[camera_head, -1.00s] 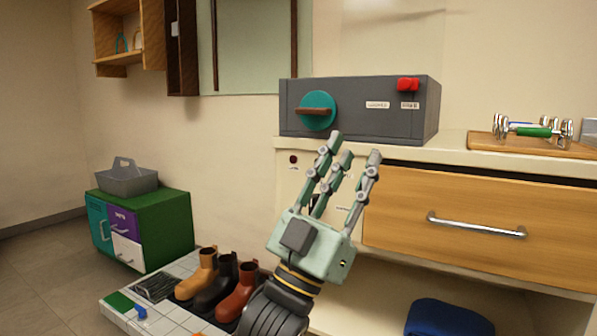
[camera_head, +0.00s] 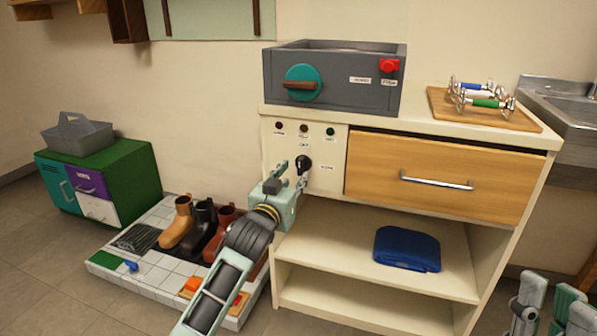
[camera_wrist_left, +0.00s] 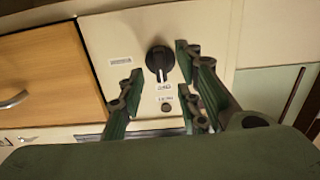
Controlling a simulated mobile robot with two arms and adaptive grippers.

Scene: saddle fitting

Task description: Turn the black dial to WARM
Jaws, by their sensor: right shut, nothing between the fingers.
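The black dial (camera_head: 304,163) is on the cream panel below the grey box. A small label sits above it and another to its right; the lettering is too small to read surely. In the left wrist view the dial (camera_wrist_left: 158,58) shows a white pointer mark toward the small label below it there. My left gripper (camera_head: 291,172) is at the panel, just left of the dial. In the left wrist view its fingers (camera_wrist_left: 155,85) are spread, with the dial beyond and between them; I see no clear contact. My right gripper (camera_head: 550,308) is low at the right edge, shut and empty.
Three small lamps (camera_head: 304,129) sit above the dial. The grey box (camera_head: 335,85) has a teal knob (camera_head: 302,83) and red button (camera_head: 389,65). A wooden drawer (camera_head: 440,180) is right of the panel. Boots (camera_head: 203,228) stand on a tiled platform (camera_head: 160,275) below left.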

